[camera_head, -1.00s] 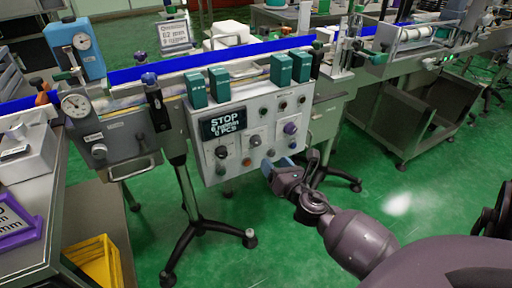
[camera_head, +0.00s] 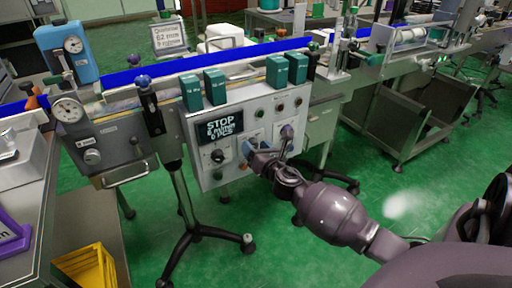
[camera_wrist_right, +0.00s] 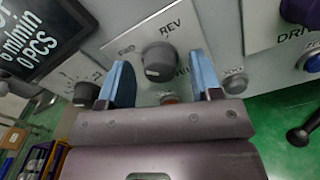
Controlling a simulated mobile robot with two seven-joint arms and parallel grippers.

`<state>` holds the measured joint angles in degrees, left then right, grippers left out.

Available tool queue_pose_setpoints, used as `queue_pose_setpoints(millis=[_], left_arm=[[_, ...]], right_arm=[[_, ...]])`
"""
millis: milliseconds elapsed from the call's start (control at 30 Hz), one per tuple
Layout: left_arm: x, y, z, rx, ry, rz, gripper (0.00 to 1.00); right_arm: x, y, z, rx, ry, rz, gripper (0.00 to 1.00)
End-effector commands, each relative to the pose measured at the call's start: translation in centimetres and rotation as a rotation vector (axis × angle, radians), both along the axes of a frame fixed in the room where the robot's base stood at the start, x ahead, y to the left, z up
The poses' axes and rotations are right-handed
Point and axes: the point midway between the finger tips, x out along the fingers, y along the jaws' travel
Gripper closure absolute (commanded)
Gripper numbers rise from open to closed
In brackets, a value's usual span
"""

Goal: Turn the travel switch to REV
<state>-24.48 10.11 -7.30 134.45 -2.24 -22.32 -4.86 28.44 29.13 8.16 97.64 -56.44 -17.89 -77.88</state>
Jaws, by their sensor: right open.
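The travel switch is a dark grey round knob (camera_wrist_right: 160,62) on the pale control panel (camera_head: 203,177). In the wrist view, a REV label stands above it and another label, partly readable as FWD, to its upper left. My right gripper (camera_head: 256,157) is at the panel front, its blue fingers open. In the wrist view the fingers stand either side of the knob, with gaps. Contact is not visible. In the head view the gripper hides the knob. My left gripper is not in view.
A display (camera_head: 221,126) reading STOP is left of the gripper. Another dark knob (camera_wrist_right: 86,94) is close to the left finger. A purple knob (camera_wrist_right: 300,11) marked DRIV and a blue button (camera_wrist_right: 309,61) are at the right. Green blocks (camera_head: 277,71) stand along the panel's top.

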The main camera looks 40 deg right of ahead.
Motion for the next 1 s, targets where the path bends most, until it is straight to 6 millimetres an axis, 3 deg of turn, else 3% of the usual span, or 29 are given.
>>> queue_pose_setpoints(millis=[67, 300, 400, 733, 1000], left_arm=[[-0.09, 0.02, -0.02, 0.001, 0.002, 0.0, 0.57], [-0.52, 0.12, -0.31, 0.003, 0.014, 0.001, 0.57], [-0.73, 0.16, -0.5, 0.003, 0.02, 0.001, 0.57], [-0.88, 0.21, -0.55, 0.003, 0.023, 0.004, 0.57], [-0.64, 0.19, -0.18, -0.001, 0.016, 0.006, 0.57]], right_arm=[[-0.01, 0.0, 0.01, 0.0, 0.0, 0.0, 0.43], [-0.03, 0.0, 0.01, 0.0, 0.0, 0.0, 0.8], [-0.04, 0.02, 0.0, 0.001, 0.0, 0.0, 0.91], [-0.02, 0.03, 0.06, 0.058, -0.015, 0.0, 0.91], [0.0, 0.03, 0.15, 0.24, -0.061, -0.001, 0.91]])
